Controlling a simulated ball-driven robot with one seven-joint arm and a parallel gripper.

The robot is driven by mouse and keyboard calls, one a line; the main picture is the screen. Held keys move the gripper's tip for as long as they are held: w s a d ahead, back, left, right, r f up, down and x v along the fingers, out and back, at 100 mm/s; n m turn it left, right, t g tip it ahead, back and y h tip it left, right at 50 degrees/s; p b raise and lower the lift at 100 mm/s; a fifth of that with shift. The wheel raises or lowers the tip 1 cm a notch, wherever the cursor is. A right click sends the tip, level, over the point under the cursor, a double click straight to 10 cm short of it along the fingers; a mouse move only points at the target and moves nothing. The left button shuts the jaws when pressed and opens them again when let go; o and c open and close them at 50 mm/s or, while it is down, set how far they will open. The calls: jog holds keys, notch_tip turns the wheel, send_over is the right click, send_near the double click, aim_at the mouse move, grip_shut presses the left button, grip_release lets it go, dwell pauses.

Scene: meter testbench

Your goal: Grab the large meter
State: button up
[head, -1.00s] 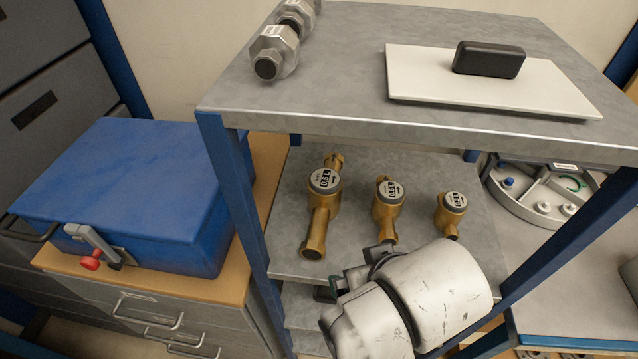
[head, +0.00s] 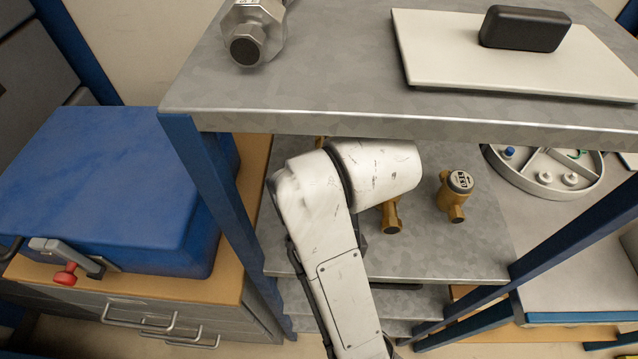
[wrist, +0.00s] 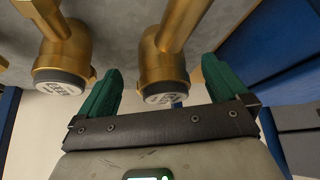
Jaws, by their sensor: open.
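The large meter is a brass pipe body with a round grey-white dial. It shows in the wrist view (wrist: 165,60), lying between the spread green fingers of my gripper (wrist: 160,66). The fingers are open, one on each side, with visible gaps to the meter. How deep the meter sits between them is hard to tell. In the head view my white arm hides my gripper and nearly all of the large meter on the middle shelf.
The medium meter (head: 392,218), partly hidden by my arm, and the small meter (head: 456,195) stand to the right on the grey shelf (head: 430,255). The top shelf (head: 330,100) overhangs them. A blue post (head: 205,180) stands close on the left. A blue case (head: 110,190) lies beyond it.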

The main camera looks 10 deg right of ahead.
jog(key=shift+w+a, duration=0.1)
jog(key=shift+w, duration=0.8)
jog(key=shift+w+a+r+p, duration=0.15)
jog(key=shift+w+p, duration=0.3)
jog(key=shift+w, duration=0.7)
jog(key=shift+x, duration=1.25)
jog(key=shift+w+f, duration=0.3)
jog(key=shift+f, duration=0.05)
jog(key=shift+c, duration=0.5)
grip_shut()
jog(key=shift+a+r, duration=0.1)
jog(key=shift+r, duration=0.05)
